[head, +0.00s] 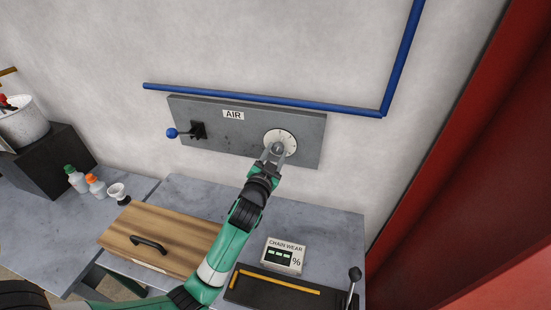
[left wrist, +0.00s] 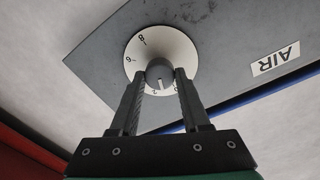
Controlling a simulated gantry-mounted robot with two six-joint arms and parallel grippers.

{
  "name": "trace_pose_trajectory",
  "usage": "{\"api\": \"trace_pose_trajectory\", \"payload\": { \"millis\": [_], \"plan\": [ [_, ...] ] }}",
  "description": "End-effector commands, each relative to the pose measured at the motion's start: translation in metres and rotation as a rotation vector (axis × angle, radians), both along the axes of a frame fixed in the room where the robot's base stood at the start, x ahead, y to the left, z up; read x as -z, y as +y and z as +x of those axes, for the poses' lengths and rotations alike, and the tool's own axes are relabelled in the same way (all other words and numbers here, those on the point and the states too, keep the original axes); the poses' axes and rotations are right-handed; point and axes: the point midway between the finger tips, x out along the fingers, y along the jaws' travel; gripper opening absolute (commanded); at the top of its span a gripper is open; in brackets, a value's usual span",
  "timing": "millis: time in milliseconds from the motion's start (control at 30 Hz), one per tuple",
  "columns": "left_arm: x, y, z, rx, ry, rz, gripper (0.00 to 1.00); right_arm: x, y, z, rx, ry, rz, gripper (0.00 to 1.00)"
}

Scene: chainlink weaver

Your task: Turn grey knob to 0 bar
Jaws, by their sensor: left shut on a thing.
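The grey knob (left wrist: 159,71) sits at the middle of a round white dial (left wrist: 150,48) on the grey AIR panel. The dial also shows in the head view (head: 288,136). In the left wrist view the figures 8 and 6 can be read, with a partly hidden figure, which looks like a 2, between my fingers. A pale mark on the knob points toward that side; its exact reading is unclear. My left gripper (head: 273,152) is shut on the knob, with one finger on each side. It also shows in the left wrist view (left wrist: 160,78). My right gripper is out of view.
On the panel (head: 225,138), a blue-balled lever (head: 172,133) sits left of the dial, and a blue pipe (head: 250,98) runs above. Below are a wooden box (head: 150,237) and a chain wear display (head: 284,256). A red surface (head: 455,150) stands at right.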

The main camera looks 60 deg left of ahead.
Motion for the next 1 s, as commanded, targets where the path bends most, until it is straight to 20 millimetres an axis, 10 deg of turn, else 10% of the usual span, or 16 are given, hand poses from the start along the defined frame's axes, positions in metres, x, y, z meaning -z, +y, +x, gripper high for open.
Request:
{"api": "trace_pose_trajectory", "payload": {
  "millis": [1000],
  "plan": [
    [0.0,0.0,0.0,0.0,-0.252,-0.224,0.0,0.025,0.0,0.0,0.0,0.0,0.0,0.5]
  ]
}}
